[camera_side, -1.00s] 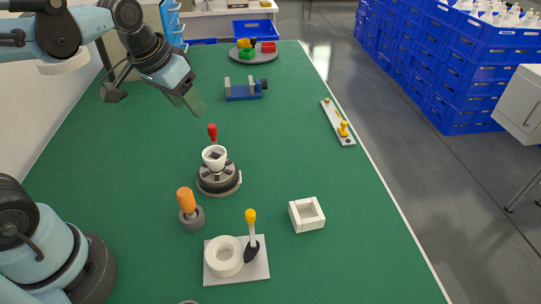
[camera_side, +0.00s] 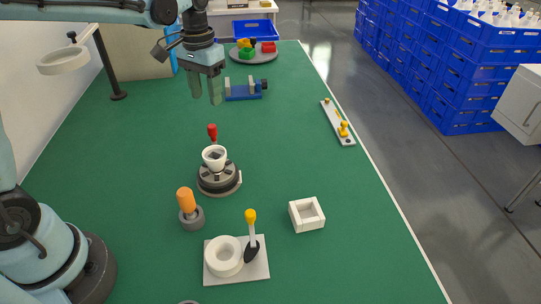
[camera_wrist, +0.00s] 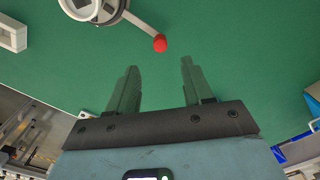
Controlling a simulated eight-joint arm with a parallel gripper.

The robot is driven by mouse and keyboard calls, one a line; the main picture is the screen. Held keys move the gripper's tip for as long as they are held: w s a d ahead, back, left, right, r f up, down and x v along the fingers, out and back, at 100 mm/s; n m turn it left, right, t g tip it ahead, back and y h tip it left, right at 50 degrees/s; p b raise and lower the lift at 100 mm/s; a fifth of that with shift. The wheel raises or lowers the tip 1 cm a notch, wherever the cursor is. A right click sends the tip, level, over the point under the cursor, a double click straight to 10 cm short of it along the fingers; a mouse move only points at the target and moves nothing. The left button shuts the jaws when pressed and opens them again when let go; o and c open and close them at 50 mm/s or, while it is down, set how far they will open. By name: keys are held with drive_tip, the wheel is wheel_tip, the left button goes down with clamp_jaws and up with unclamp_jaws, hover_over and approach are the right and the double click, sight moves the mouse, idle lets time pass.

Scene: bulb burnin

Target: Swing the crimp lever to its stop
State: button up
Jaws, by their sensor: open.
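A lever with a red knob (camera_side: 212,131) stands out from the back of a round dark grey fixture (camera_side: 218,185) in the middle of the green table. A white cup (camera_side: 215,157) sits on top of the fixture. In the wrist view the red knob (camera_wrist: 160,43) ends a light arm from the fixture (camera_wrist: 95,8), which is cut off by the top edge. My gripper (camera_side: 206,101) points down above the table, behind the knob in the side view. Its green fingers are apart and empty. In the wrist view the knob lies just beyond the open fingertips (camera_wrist: 159,66), apart from them.
A blue vise (camera_side: 243,92) stands behind my gripper. An orange-handled tool (camera_side: 186,203), a white plate (camera_side: 258,272) with a ring and yellow-tipped lever, and a white square frame (camera_side: 307,214) are nearer. A strip with yellow knobs (camera_side: 338,124) lies right. Table between is clear.

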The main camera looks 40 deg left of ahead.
sight(211, 126)
wheel_tip(211, 126, down, 10)
drive_tip(key=shift+r, duration=0.25)
drive_tip(key=shift+c, duration=0.2)
clamp_jaws()
